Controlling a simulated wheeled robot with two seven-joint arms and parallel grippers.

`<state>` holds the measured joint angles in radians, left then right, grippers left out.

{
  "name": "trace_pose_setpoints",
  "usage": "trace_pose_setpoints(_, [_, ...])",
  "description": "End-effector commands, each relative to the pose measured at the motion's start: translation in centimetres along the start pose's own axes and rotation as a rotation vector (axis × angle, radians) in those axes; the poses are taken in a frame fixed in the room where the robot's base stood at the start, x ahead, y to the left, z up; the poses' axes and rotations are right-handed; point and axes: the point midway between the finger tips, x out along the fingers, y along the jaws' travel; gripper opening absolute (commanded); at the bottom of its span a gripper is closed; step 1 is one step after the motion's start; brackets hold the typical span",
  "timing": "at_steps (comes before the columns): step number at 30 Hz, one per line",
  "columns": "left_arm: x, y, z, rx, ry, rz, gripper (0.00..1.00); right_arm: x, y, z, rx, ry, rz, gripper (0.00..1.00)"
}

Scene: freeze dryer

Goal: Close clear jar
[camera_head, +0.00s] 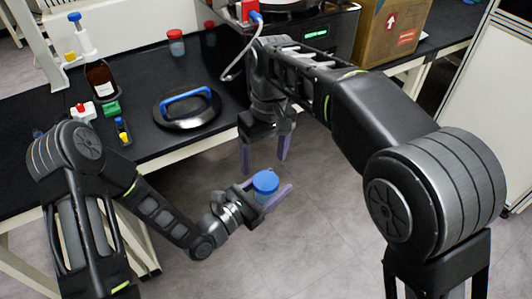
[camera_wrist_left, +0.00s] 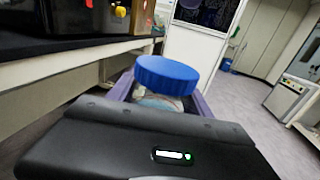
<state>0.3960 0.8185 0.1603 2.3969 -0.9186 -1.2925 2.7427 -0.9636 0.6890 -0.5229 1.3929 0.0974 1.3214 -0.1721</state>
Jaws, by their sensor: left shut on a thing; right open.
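The clear jar (camera_wrist_left: 158,102) is between the purple fingers of my left gripper (camera_head: 268,194), held in the air in front of the bench. A blue lid (camera_wrist_left: 167,75) sits on top of it; the lid also shows in the head view (camera_head: 265,181). In the left wrist view the lid looks slightly tilted, and I cannot tell whether it is screwed tight. My right gripper (camera_head: 264,160) is open and empty, pointing down just above and behind the jar. Most of the jar's body is hidden by the lid and the left gripper.
On the black bench (camera_head: 150,148) are a round black lid with a blue handle (camera_head: 188,108), a red-capped jar (camera_head: 176,43), a brown bottle (camera_head: 101,80) and small coloured items. A cardboard box (camera_head: 392,30) stands at the back right. The floor below the grippers is clear.

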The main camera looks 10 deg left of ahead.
Motion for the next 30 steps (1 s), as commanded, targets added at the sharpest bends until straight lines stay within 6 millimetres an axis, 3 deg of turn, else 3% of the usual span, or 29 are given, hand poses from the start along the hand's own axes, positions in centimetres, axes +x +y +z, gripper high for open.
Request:
trace_pose_setpoints(9, [0.02, 0.0, 0.06, 0.0, -0.002, 0.0, 0.0, -0.39, 0.01, -0.14, -0.865, -0.017, 0.045, 0.76])
trace_pose_setpoints(15, [0.02, -0.01, 0.06, 0.0, -0.002, 0.0, 0.0, -0.42, 0.49, -0.1, -1.3, -0.042, 0.058, 0.76])
trace_pose_setpoints(21, [0.02, -0.01, 0.06, 0.0, -0.002, 0.0, 0.0, -0.41, 0.52, -0.1, -1.522, -0.05, 0.055, 0.76])
trace_pose_setpoints(30, [0.02, -0.01, 0.06, 0.0, -0.002, 0.0, 0.0, -0.4, 0.51, -0.09, -1.561, -0.052, 0.054, 0.76])
